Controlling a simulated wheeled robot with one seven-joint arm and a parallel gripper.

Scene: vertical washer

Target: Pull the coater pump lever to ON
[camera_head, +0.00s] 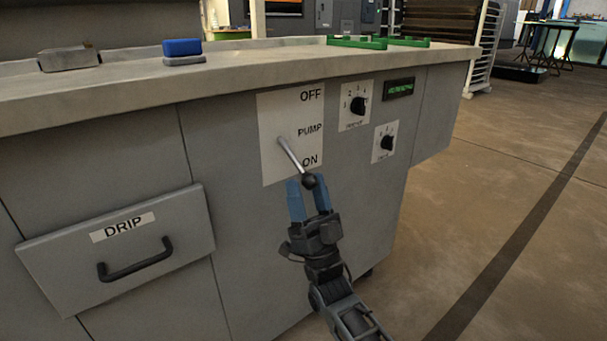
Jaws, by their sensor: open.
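The pump lever (292,157) is a thin metal rod with a dark ball knob (309,181) at its end. It comes out of a white panel (290,115) marked OFF at the top, PUMP in the middle and ON at the bottom. The lever slants downward, with its knob just below the ON label. My gripper (308,189) has blue fingers and is open just below the panel. The knob shows at the fingertips, between them or in front of them; I cannot tell whether they touch it.
Two dials (357,105) (387,142) and a small green display (399,88) are right of the panel. A DRIP drawer (118,250) with a black handle sticks out at the lower left. A blue sponge (182,47) and green trays (357,42) lie on top. Open floor is at the right.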

